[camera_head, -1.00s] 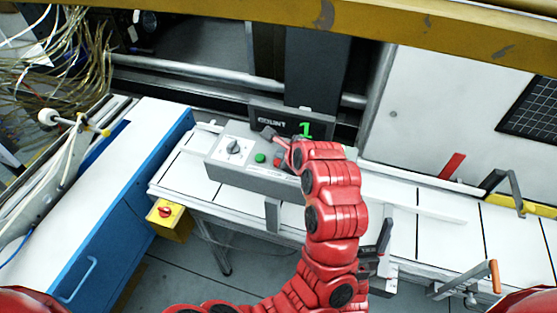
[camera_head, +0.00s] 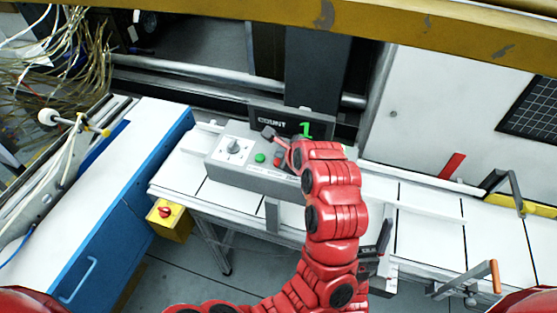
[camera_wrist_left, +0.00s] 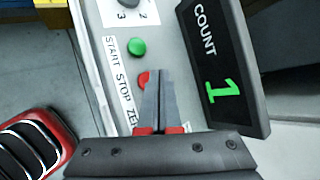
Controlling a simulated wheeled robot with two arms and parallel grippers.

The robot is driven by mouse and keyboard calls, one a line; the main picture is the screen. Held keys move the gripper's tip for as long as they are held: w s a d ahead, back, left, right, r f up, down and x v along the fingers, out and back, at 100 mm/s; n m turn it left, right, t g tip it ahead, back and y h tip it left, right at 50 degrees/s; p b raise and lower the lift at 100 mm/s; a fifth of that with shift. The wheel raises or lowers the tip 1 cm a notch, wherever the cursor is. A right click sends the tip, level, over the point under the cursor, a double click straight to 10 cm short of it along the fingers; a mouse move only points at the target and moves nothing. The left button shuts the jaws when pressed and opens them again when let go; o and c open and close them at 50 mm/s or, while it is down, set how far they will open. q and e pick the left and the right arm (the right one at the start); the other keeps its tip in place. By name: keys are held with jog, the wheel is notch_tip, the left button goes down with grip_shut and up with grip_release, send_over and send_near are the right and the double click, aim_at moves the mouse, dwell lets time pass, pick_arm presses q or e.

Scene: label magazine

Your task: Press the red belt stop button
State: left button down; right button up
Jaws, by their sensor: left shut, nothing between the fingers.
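The red stop button (camera_head: 277,159) is on the grey control box (camera_head: 253,178), right of the green start button (camera_head: 260,158). The wrist view shows the red button (camera_wrist_left: 143,80) partly covered by my left gripper (camera_wrist_left: 160,72). Its fingers are shut and empty, tips just right of the button in that view. I cannot tell whether they touch it. In the head view my left gripper (camera_head: 267,133) reaches over the back of the box. My right gripper is not in view.
A count display (camera_head: 290,124) reading 1 stands behind the box, close to my left gripper. A dial (camera_head: 234,147) is at the box's left. The white conveyor belt (camera_head: 430,240) runs to the right. A blue cabinet (camera_head: 125,200) stands at left.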

pick_arm(q)
jog(key=shift+f+b, duration=0.5)
jog(key=shift+b, duration=0.55)
jog(key=shift+r, duration=0.1)
jog(key=shift+f+b, duration=0.55)
jog(key=shift+b, duration=0.3)
dwell(0.3)
jog(key=shift+r, duration=0.15)
dwell(0.3)
jog(key=shift+r+b, duration=0.3)
jog(key=shift+r, duration=0.5)
